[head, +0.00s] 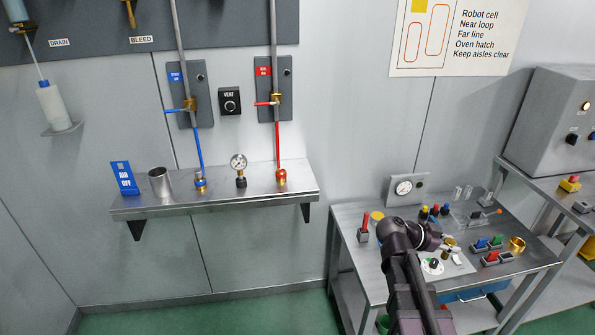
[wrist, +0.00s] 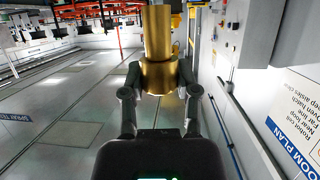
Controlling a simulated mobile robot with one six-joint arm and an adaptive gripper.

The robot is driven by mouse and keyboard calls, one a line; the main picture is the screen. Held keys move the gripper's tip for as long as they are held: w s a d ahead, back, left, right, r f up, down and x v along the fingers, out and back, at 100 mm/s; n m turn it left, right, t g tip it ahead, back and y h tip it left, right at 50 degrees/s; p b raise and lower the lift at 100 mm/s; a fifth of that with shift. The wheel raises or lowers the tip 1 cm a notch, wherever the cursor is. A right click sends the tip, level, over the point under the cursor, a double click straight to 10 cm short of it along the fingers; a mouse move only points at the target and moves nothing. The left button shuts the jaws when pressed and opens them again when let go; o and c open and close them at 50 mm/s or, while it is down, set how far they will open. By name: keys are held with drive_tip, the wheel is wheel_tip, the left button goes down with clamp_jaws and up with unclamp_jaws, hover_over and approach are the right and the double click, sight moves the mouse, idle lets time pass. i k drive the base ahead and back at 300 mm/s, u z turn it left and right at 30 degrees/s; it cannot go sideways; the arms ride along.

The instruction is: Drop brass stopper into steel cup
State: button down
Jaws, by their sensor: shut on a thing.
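The brass stopper (wrist: 157,42) is a gold, stepped cylinder, narrower above and wider below in the wrist view. My gripper (wrist: 159,80) is shut on its wider part, one finger on each side. In the head view my arm reaches over the table at the right, and my gripper (head: 447,242) is small there and partly hidden by my wrist. The steel cup (head: 160,183) stands upright on the wall shelf at the left, far from my gripper.
The wall shelf (head: 225,200) also holds a blue sign (head: 124,178), a gauge (head: 239,165) and capped blue and red pipes. The table (head: 355,218) carries several small coloured parts and a brass ring (head: 516,245). The floor between shelf and table looks clear.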

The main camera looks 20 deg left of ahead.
sight(166, 190)
drive_tip(key=z, duration=0.2)
drive_tip(key=k, duration=0.6)
drive_tip(key=u, duration=1.85)
drive_tip(key=i, duration=1.55)
